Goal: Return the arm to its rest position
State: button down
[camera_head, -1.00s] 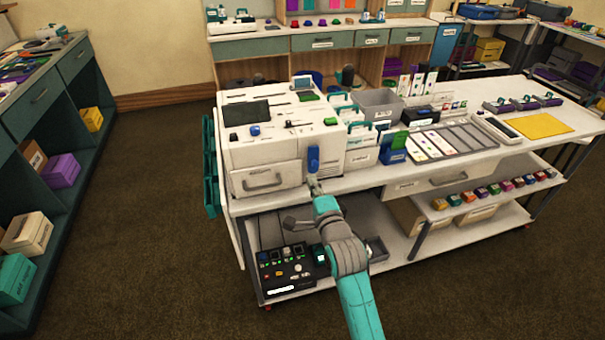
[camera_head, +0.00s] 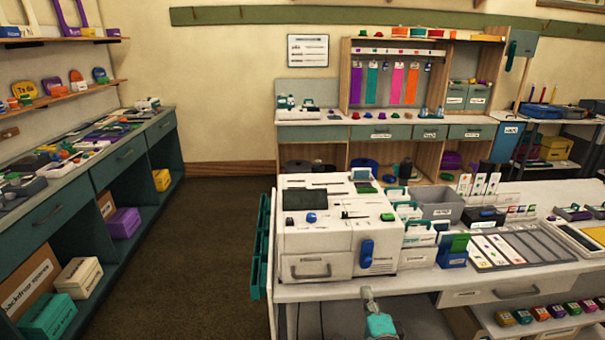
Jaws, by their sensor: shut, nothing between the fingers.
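My gripper (camera_head: 368,294) shows small and grey at the bottom of the head view, at the end of my teal arm (camera_head: 380,325). It looks shut and holds nothing. It is in front of the white bench's front edge, below the white machine (camera_head: 305,240). The machine's upright blue handle (camera_head: 367,253) is above it in the picture, with a visible gap between them. Most of my arm is cut off by the lower picture edge.
The bench (camera_head: 430,284) carries a grey bin (camera_head: 436,205), card holders and a slotted tray (camera_head: 525,247). A teal shelf unit (camera_head: 130,165) stands left. Brown floor (camera_head: 205,250) between them is clear.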

jog(key=s+f+n+g, duration=0.1)
jog(key=s+f+n, duration=0.4)
jog(key=s, duration=0.8)
jog(key=s+f+n+g, duration=0.1)
jog(key=s+f+n, duration=0.45)
jog(key=s, duration=0.85)
jog(key=s+r+n, duration=0.2)
jog(key=s+n, duration=0.1)
jog(key=s, duration=0.8)
jog(key=s+r+n+g, duration=0.1)
jog(key=s+n, duration=0.3)
jog(key=s, duration=0.7)
jog(key=shift+s+a+r, duration=0.25)
jog(key=shift+r, duration=0.45)
